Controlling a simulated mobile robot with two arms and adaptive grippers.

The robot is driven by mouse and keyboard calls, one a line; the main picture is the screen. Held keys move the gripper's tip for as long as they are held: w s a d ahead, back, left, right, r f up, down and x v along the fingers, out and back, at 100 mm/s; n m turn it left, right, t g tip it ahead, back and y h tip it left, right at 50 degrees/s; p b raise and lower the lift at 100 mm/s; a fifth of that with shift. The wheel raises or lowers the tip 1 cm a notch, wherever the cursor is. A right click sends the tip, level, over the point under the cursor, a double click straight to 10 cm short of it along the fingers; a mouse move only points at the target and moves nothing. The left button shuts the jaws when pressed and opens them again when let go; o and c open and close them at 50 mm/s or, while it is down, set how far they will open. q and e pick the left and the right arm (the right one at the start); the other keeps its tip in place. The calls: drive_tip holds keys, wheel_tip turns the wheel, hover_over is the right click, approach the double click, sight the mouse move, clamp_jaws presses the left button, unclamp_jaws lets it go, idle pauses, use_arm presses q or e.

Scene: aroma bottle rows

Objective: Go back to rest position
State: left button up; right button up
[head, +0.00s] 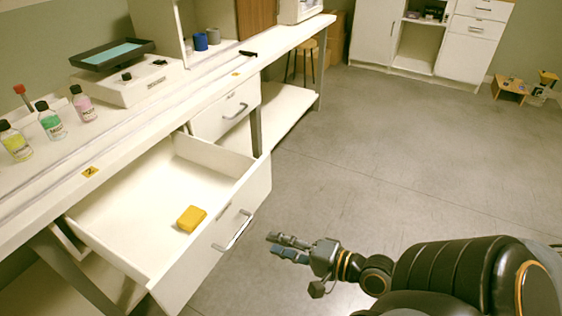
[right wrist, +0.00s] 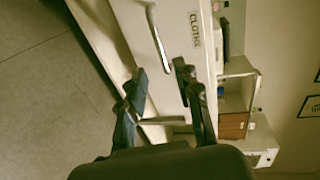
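My right gripper (head: 272,245) is in the lower middle of the head view, over the floor. It is just right of the open drawer's handle (head: 233,231) and apart from it. In the right wrist view its two fingers (right wrist: 162,74) stand apart with nothing between them, so it is open and empty. Behind them is a white drawer front with a handle (right wrist: 158,38) and a label that seems to read "CLOTHS". My left gripper is not in view.
The open drawer (head: 120,215) juts from the white bench and holds a yellow block (head: 191,218). Bottles with yellow, green (head: 51,121) and pink (head: 83,104) contents stand on the bench.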

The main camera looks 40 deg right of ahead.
idle(0.4)
